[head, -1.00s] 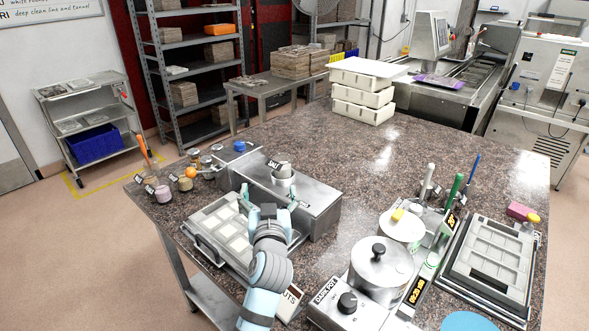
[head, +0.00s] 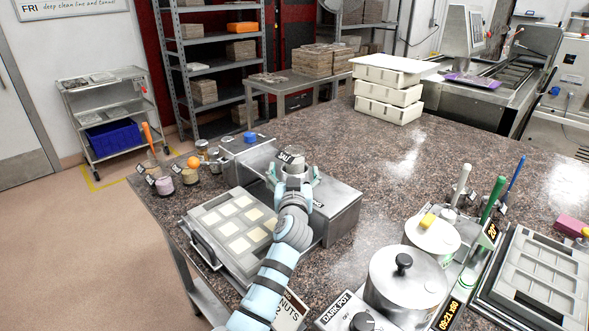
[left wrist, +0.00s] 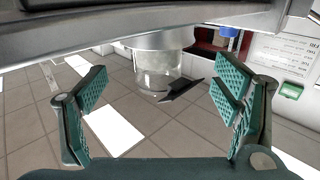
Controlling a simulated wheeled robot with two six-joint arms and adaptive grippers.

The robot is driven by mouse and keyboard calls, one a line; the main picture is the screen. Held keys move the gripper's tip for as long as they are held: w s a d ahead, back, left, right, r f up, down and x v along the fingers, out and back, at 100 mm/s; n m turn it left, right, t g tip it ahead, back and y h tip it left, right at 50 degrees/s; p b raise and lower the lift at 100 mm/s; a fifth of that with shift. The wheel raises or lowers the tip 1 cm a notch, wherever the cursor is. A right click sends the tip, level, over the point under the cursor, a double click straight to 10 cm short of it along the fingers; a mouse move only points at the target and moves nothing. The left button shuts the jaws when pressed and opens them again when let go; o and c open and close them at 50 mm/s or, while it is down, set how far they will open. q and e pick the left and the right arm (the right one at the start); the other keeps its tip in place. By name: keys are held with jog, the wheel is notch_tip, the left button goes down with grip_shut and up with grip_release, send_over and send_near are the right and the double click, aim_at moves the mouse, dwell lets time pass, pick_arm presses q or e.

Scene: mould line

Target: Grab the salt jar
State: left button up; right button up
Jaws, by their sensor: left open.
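The salt jar (head: 293,163), with a grey lid and a black SALT tag, stands at the steel box (head: 338,208) on the table. My left gripper (head: 293,174) is open around the near side of the jar, a finger on either side. In the left wrist view the clear jar (left wrist: 158,74) with white contents appears between and beyond the open green finger pads (left wrist: 160,92). Gaps show on both sides and I see no contact. The jar's lower part is hidden by the gripper in the head view. My right gripper is not in view.
A mould tray (head: 205,247) with pale squares lies left of my arm. Small spice jars (head: 164,186) stand at the table's left corner. A steel pot (head: 405,278) and a mould (head: 541,275) are at the right.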

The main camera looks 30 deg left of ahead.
aim_at(292, 163)
pick_arm(q)
jog(key=w+a, duration=0.1)
jog(key=w, duration=0.1)
jog(key=w+a+r, duration=0.1)
jog(key=shift+w+a, duration=0.15)
jog(key=shift+w, duration=0.2)
jog(key=shift+w+a+f, duration=0.1)
jog(key=shift+w+a, duration=0.1)
jog(key=shift+w, duration=0.1)
jog(key=shift+s, duration=0.1)
jog(key=c, duration=1.1)
